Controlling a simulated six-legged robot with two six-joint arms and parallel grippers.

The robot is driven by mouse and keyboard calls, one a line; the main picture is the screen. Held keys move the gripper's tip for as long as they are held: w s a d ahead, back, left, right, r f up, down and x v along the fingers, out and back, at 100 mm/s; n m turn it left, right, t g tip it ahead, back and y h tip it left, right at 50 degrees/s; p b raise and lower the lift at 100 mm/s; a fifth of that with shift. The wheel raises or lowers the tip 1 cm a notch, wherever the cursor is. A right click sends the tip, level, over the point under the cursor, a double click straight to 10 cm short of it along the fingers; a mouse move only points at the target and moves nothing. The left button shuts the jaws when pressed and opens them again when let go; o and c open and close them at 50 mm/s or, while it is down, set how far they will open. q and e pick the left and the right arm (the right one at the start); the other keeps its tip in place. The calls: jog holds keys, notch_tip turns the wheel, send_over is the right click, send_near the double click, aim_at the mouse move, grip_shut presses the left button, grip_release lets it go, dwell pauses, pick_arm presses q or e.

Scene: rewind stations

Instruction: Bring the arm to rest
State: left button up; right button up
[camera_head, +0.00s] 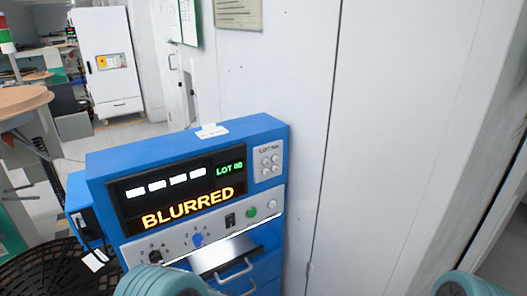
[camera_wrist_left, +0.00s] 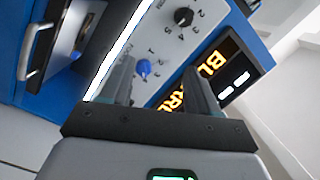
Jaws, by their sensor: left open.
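My left gripper (camera_wrist_left: 162,80) shows in the left wrist view with its two fingers apart and nothing held between them. It faces the control panel of a blue machine (camera_head: 190,145). A blue knob (camera_wrist_left: 144,67) shows between the fingers; whether they touch the panel I cannot tell. In the head view, the lower end of my left arm (camera_head: 165,283) shows at the bottom, with its gripper not visible. Part of my right arm (camera_head: 465,285) shows at the bottom right; its gripper is out of view.
Below are knobs, a switch, a green button (camera_head: 251,212) and handles (camera_head: 235,269). A black mesh basket (camera_head: 45,268) is at the lower left. A white wall (camera_head: 400,150) stands at the right.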

pick_arm(q)
jog(key=s+a+f+g+h+p, duration=0.1)
jog(key=a+f+g+h+p, duration=0.2)
jog(key=a, duration=0.6)
jog(key=s+d+f+n+g+h+p, duration=0.1)
jog(key=s+f+h, duration=0.4)
jog(key=f, duration=0.4)
jog(key=s+d+f+n+g+h, duration=0.2)
jog(key=s+d+g+h, duration=0.2)
jog(key=s+d, duration=0.2)
jog(key=s+d+f+n+g+h, duration=0.2)
jog(key=s+d, duration=0.4)
jog(key=s, duration=0.5)
jog(key=n+g+h, duration=0.1)
jog(key=g, duration=0.1)
jog(key=shift+s+f+g+h, duration=0.2)
jog(key=shift+f+g+h, duration=0.1)
jog(key=shift+h, duration=0.1)
pick_arm(e)
notch_tip(320, 180, up, 5)
jog(key=shift+r, duration=0.15)
pick_arm(q)
jog(key=shift+w+d, duration=0.1)
